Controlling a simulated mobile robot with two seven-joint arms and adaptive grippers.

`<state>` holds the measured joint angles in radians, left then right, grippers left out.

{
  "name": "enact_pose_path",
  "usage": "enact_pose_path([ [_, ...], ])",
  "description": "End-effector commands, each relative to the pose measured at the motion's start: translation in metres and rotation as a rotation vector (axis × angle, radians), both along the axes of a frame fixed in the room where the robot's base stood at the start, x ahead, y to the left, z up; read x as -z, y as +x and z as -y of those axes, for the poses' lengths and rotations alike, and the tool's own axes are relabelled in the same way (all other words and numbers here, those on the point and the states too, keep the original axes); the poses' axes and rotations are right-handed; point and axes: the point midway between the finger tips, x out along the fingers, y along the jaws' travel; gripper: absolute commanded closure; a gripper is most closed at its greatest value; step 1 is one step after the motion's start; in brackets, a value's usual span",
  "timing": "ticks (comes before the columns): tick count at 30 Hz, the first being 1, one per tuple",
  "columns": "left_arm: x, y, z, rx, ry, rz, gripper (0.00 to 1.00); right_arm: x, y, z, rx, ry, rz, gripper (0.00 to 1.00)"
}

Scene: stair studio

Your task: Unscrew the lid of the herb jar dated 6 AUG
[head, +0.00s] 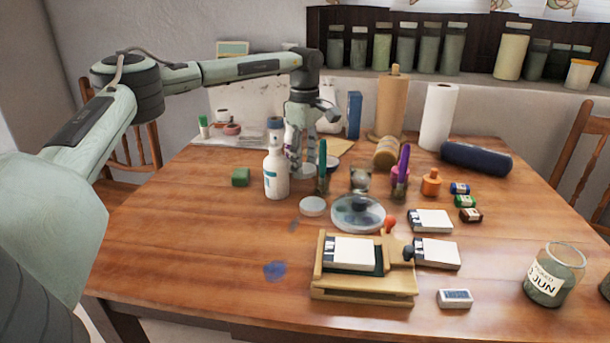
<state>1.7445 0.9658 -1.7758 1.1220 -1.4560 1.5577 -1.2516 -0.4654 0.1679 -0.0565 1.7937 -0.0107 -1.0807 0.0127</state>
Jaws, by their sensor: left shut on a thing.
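My left gripper (308,160) points down over the back left of the table, just behind and right of a white bottle (276,174). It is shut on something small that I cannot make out. A glass herb jar (553,275) stands at the front right; its label reads JUN with a partly legible number, and I see no lid on it. Another jar (604,288) is cut off at the right edge, its date not shown. I can read 6 AUG on no jar. A round white lid-like disc (312,206) lies on the table. My right gripper is out of view.
A wooden stand (362,288) with a white block sits at front centre, near a clear round dish (357,213). Several green-filled jars (430,48) line the back shelf, labels unreadable. The front left table is mostly clear.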

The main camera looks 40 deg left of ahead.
Motion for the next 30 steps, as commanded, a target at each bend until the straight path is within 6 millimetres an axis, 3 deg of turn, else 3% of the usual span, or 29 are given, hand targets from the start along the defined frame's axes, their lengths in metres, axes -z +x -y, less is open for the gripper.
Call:
enact_pose_path([
  [9,0.037,0.000,0.000,0.000,0.001,0.000,0.87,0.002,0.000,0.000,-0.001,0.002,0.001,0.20],
  [19,0.040,0.000,0.000,0.000,0.000,-0.001,0.87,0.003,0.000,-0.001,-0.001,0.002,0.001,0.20],
  [20,0.040,0.000,0.000,0.000,0.000,0.000,0.52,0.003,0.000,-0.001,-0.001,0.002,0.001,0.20],
  [25,0.040,0.000,0.000,0.000,0.000,0.000,0.32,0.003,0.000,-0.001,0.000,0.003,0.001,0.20],
  [30,0.040,0.000,0.000,0.000,0.000,0.000,0.32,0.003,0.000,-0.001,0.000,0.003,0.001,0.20],
])
